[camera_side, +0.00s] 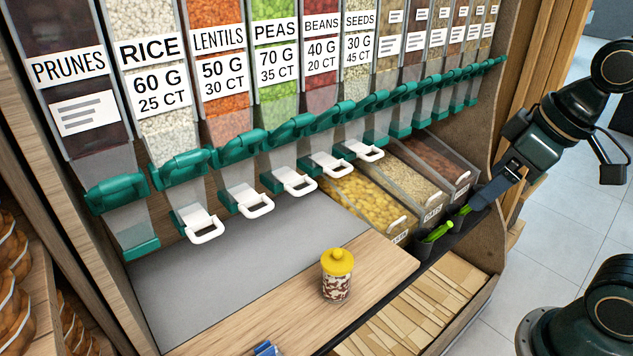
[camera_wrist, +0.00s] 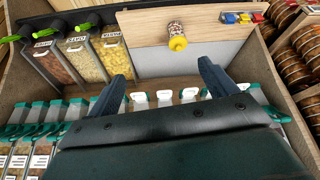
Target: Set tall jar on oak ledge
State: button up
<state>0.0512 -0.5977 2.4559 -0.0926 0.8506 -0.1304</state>
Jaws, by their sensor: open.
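A clear jar (camera_side: 337,280) with a yellow lid and brown-and-white contents stands upright on the light oak ledge (camera_side: 392,264). In the wrist view the jar (camera_wrist: 176,32) shows near the top middle, lid toward me, on the ledge (camera_wrist: 140,28). My gripper (camera_side: 482,197) is at the right of the side view, by the bins and well away from the jar. In the wrist view my gripper (camera_wrist: 163,75) has its two fingers wide apart with nothing between them.
A grey mat (camera_side: 230,275) lies behind the ledge, under dispensers with green parts and white handles (camera_side: 255,203). Sloped bins (camera_side: 365,200) and green-handled scoops (camera_side: 440,230) stand to the right. Small coloured items (camera_wrist: 243,17) lie on the ledge. Paper bags (camera_side: 425,312) are below.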

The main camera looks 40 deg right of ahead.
jog(key=shift+s+d+r+m+t, duration=0.2)
jog(key=shift+s+m, duration=0.25)
jog(key=shift+s, duration=0.35)
jog(key=shift+s+d+r+m+t, duration=0.15)
jog(key=shift+s+m, duration=0.3)
jog(key=shift+s, duration=0.35)
